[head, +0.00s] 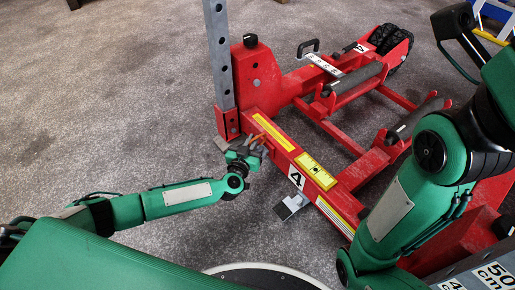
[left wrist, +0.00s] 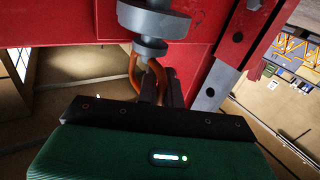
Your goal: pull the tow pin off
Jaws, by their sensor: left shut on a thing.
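The trolley jack (head: 262,92) is a red steel frame on the grey floor. The tow pin (left wrist: 146,20) is a grey flanged cylinder with an orange loop (left wrist: 148,68), against the red frame at the top of the left wrist view. My left gripper (head: 256,149) is at the jack's near left corner, below the upright post. In the left wrist view its dark fingers (left wrist: 161,91) are closed at the orange loop, and the pin is still at the frame. The fingers partly hide the loop's end. My right gripper is not clearly seen; only the right arm shows.
A grey post with holes (head: 218,55) rises just behind my left gripper. Yellow-labelled red beams and dark rollers (head: 355,78) lie to the right, with black wheels (head: 390,38) at the back. The floor on the left is clear.

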